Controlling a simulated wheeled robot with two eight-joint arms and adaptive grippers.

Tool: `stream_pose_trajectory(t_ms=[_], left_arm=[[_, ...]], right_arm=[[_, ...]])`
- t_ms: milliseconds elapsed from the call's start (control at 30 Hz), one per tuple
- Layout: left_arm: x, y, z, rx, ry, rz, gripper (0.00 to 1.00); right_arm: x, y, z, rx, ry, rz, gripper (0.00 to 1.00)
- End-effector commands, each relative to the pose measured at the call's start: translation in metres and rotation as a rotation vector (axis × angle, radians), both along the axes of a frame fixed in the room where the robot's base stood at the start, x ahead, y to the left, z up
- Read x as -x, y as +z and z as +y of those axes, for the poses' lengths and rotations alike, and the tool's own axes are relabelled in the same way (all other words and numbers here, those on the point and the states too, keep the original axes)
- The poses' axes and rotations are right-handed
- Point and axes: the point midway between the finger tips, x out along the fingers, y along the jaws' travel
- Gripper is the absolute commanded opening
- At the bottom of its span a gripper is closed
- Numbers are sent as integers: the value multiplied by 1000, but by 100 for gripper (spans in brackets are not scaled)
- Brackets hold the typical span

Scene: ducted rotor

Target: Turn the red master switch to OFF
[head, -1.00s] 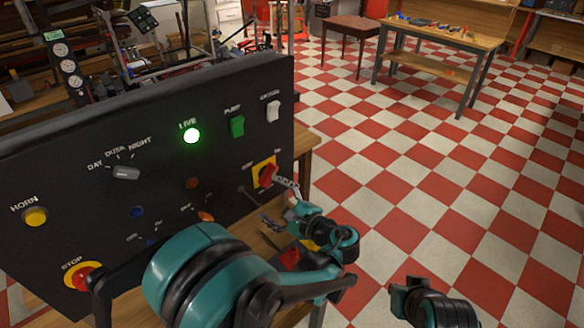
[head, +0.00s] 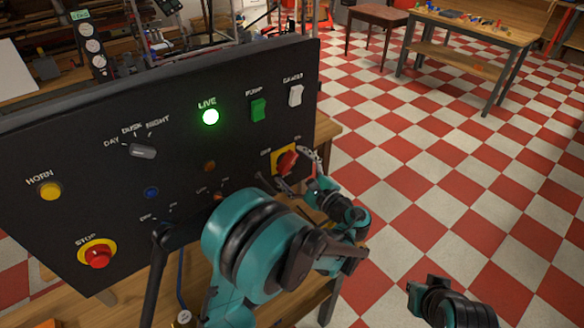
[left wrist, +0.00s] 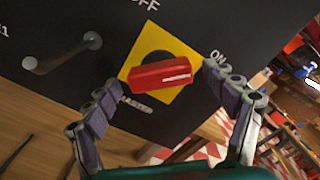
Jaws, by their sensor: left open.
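The red master switch (head: 287,162) is a red bar handle on a yellow square plate (head: 277,153), low at the right end of the black panel. In the left wrist view the red handle (left wrist: 160,73) lies nearly level, its white mark towards the ON label (left wrist: 217,55) at right. The OFF label (left wrist: 140,5) is above the plate, partly cut off. My left gripper (head: 298,172) is open in front of the switch. In the left wrist view its fingers (left wrist: 161,76) stand either side of the handle, with no clear grip on it. Only part of my right arm shows, lower right.
The panel also carries a lit green LIVE lamp (head: 210,117), a green pump switch (head: 258,110), a white rocker (head: 295,96), a grey selector (head: 143,152), a yellow horn button (head: 50,191) and a red stop button (head: 97,256). A metal toggle (left wrist: 62,53) sticks out left of the switch.

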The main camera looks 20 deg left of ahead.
Motion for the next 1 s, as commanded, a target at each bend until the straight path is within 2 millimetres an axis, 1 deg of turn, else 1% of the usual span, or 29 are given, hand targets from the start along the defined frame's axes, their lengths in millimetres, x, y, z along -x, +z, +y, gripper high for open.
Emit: stream_pose_trajectory(t_ms=[133,167,200,267,300,333,700,867,1000], left_arm=[[0,0,0,0,0,0,84],[0,0,0,0,0,0,79],[0,0,0,0,0,0,69],[0,0,0,0,0,0,53],[0,0,0,0,0,0,42],[0,0,0,0,0,0,35],[0,0,0,20,0,-25,35],[0,0,0,66,0,-84,35],[0,0,0,129,0,-166,35]], right_arm=[[0,0,0,0,0,0,0],[0,0,0,0,0,0,0],[0,0,0,0,0,0,0],[0,0,0,0,0,0,0],[0,0,0,0,0,0,0],[0,0,0,0,0,0,0],[0,-1,0,0,0,0,0],[0,-3,0,0,0,0,0],[0,-5,0,0,0,0,0]])
